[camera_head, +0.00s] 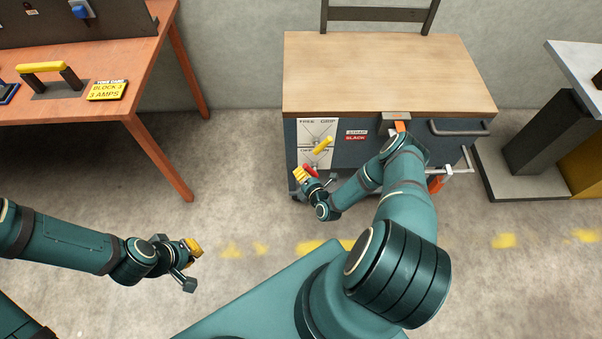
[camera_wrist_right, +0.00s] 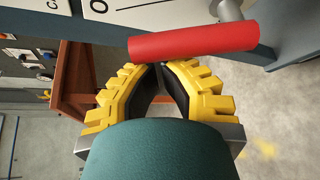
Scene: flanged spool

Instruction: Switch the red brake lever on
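The red brake lever (camera_head: 312,171) sits low on the front of the dark cabinet, below a white label plate (camera_head: 310,131). In the right wrist view the red lever (camera_wrist_right: 195,42) is a round bar lying across, just beyond my fingertips. My right gripper (camera_head: 302,176) is beside the lever. In the wrist view its yellow fingers (camera_wrist_right: 161,67) meet at the tips with nothing seen between them; whether they touch the lever is unclear. My left gripper (camera_head: 193,247) is over the floor at left, away from the cabinet; its finger gap is unclear.
A yellow lever (camera_head: 323,145) stands out from the label plate just above the red one. The cabinet has a wooden top (camera_head: 385,70) and a grey handle (camera_head: 460,128). An orange workbench (camera_head: 145,75) stands at left. Floor between them is clear.

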